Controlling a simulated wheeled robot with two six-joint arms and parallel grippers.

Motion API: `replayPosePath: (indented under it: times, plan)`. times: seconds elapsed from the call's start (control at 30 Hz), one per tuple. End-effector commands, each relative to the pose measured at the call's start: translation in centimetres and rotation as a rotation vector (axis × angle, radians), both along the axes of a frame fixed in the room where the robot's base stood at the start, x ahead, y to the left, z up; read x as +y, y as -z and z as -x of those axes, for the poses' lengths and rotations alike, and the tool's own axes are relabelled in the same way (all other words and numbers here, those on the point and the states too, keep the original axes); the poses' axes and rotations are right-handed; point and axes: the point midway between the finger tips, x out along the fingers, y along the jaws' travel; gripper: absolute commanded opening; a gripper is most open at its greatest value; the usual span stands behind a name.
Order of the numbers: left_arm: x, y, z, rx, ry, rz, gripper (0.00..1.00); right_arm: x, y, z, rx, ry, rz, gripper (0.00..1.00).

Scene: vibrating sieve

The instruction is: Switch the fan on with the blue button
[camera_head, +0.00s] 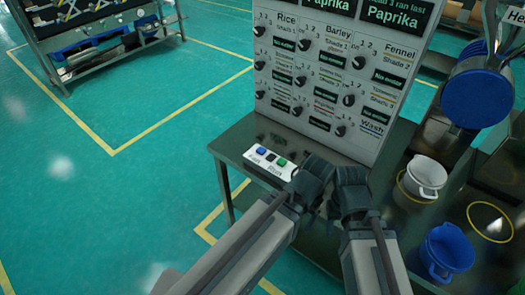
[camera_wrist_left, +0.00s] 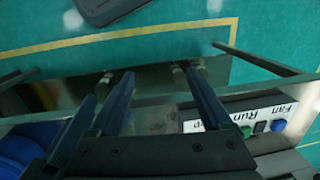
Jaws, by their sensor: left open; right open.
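A white button panel (camera_head: 257,170) lies on the dark table in the head view, with the labels "Fan" and "Run". The blue button (camera_head: 261,151) is above "Fan" and the green button (camera_head: 282,162) is above "Run". The left wrist view shows the blue button (camera_wrist_left: 279,125) and green button (camera_wrist_left: 246,131) at right, outside the jaws. My left gripper (camera_head: 316,168) is just right of the panel and hides its right end; its fingers (camera_wrist_left: 158,74) are apart and empty. My right gripper (camera_head: 349,180) is beside it, further from the panel; its jaws are open.
A white board (camera_head: 330,85) with black knobs and labels stands behind the panel. White (camera_head: 427,175) and blue (camera_head: 449,250) pots are at the right. A shelf rack (camera_head: 100,35) is at the far left. The floor left of the table is clear.

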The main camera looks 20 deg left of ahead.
Motion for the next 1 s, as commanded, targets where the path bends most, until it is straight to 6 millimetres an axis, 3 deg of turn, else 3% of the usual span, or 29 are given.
replayPosePath:
  times: [0.23,0.27,0.7,1.0]
  plan:
    - [0.00,0.00,0.00,0.000,0.000,0.000,0.82,0.00,0.00,0.00,0.000,0.000,0.000,0.50]
    - [0.00,0.00,0.00,0.000,0.000,0.000,0.79,0.00,0.00,0.00,0.000,0.000,0.000,0.50]
    - [0.00,0.00,0.00,0.000,0.000,0.000,0.00,0.00,0.00,0.00,0.000,0.000,0.000,0.50]
    - [0.00,0.00,0.00,0.000,0.000,0.000,0.00,0.00,0.00,0.00,0.000,0.000,0.000,0.50]
